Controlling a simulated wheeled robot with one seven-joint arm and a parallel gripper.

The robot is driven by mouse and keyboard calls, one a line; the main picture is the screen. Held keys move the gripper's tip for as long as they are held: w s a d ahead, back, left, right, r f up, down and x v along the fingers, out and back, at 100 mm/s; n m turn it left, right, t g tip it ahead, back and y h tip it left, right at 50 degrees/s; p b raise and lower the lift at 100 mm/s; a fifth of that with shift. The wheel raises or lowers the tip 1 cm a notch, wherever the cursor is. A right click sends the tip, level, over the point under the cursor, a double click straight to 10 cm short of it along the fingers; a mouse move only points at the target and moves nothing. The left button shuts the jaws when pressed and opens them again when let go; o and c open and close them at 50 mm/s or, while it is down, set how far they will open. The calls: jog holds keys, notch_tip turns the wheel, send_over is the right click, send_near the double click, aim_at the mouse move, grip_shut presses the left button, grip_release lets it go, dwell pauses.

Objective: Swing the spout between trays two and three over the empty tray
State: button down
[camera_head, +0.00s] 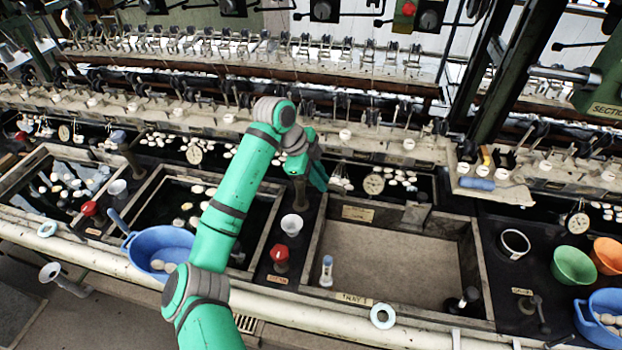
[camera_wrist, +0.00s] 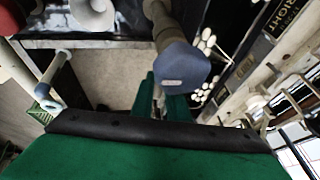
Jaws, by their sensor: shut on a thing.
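The empty tray (camera_head: 390,262) has a bare grey-brown floor and stands right of centre in the head view; part of its floor (camera_wrist: 108,75) shows in the wrist view. The spout (camera_head: 299,188) is a brown pipe at the tray's back left corner. The exact contact is partly hidden. I cannot tell how far the spout's end reaches over the tray.
A white cup (camera_head: 291,225) and a red valve knob (camera_head: 280,254) stand left of the empty tray. A blue basin (camera_head: 160,248) sits by the second tray. A dial gauge (camera_head: 374,184) is behind.

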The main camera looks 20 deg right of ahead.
jog(key=shift+s, duration=0.1)
dwell(0.3)
jog(key=c, duration=1.7)
grip_release()
jog(key=v, duration=1)
jog(key=shift+a+r, duration=0.15)
jog(key=shift+r, duration=0.2)
